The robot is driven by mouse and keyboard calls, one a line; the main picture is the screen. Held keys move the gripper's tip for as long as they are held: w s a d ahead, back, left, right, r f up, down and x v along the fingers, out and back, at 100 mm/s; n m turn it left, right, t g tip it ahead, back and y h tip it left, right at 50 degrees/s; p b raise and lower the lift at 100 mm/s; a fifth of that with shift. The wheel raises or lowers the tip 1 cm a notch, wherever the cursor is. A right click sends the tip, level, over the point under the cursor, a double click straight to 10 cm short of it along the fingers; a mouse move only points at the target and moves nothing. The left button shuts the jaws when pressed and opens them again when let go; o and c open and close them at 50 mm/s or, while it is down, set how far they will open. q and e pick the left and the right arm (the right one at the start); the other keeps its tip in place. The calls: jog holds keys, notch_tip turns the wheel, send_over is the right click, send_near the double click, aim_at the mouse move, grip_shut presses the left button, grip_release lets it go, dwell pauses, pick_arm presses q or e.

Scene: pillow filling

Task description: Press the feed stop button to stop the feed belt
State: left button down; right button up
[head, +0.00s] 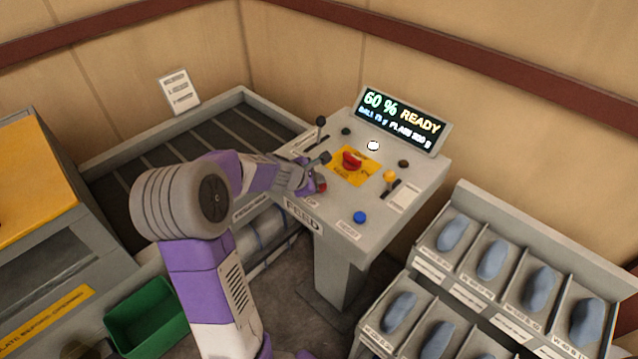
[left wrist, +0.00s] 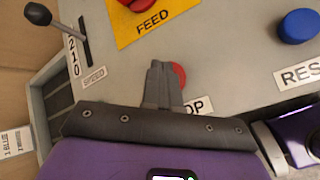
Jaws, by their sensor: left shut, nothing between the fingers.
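The feed console (head: 400,208) stands at the middle right of the head view. My left gripper (head: 314,182) is shut and empty, low over the console's left part. A red button (head: 322,188) shows beside it. In the left wrist view the closed fingers (left wrist: 158,68) lie just left of the red button (left wrist: 179,74) and partly cover it. The label under it shows only "OP" (left wrist: 194,107); the rest is hidden. I cannot tell whether the fingertips touch the button. My right gripper is not in view.
A red mushroom knob (head: 352,159) on a yellow plate, a black-knobbed lever (head: 320,122), a yellow-knobbed lever (head: 390,176) and a blue button (head: 360,217) surround it. The display (head: 400,120) reads 60 % READY. A dark belt (head: 120,190) lies left; a rack (head: 470,205) of blue-grey pieces stands right.

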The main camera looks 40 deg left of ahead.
pick_arm(q)
jog(key=shift+r+p, duration=0.3)
jog(key=shift+r, duration=0.25)
notch_tip(320, 180, up, 5)
jog(key=p, duration=0.5)
jog(key=shift+r, duration=0.1)
dwell(0.6)
